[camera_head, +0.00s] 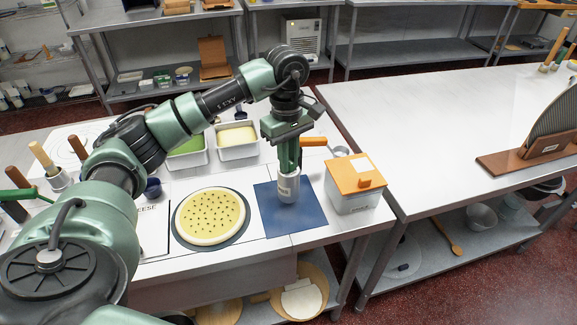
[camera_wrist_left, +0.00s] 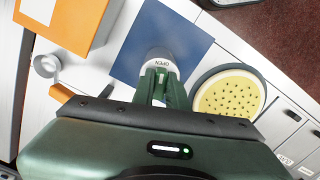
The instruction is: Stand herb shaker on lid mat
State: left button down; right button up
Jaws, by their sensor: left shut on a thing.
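The herb shaker (camera_head: 288,188) is a small silver cylinder, upright, over the blue square lid mat (camera_head: 270,222). My left gripper (camera_head: 288,168) points down and is shut on its upper part. In the left wrist view the shaker's pale top (camera_wrist_left: 158,55) shows between the fingers (camera_wrist_left: 160,82), with the blue mat (camera_wrist_left: 182,28) around it. The shaker's base appears at or just above the mat; I cannot tell if it touches. My right gripper is in neither view.
An orange-lidded white box (camera_head: 352,198) stands close right of the mat. A round dough disc (camera_head: 210,217) on a dark round mat lies to the left. White tubs (camera_head: 237,151) and an orange-handled scoop (camera_head: 314,141) are behind. The table's front edge is near.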

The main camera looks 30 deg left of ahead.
pick_arm(q)
notch_tip(320, 180, down, 2)
jog(key=shift+f, duration=0.5)
jog(key=c, duration=1.4)
grip_release()
jog(key=shift+r+p, duration=0.2)
jog(key=shift+p, duration=0.1)
jog(key=shift+r+b, duration=0.25)
jog(key=shift+b, duration=0.05)
notch_tip(320, 180, up, 10)
jog(key=shift+w+a+r+b, duration=0.1)
jog(key=shift+a+b, duration=0.05)
jog(key=shift+b, duration=0.85)
jog(key=shift+r, duration=0.6)
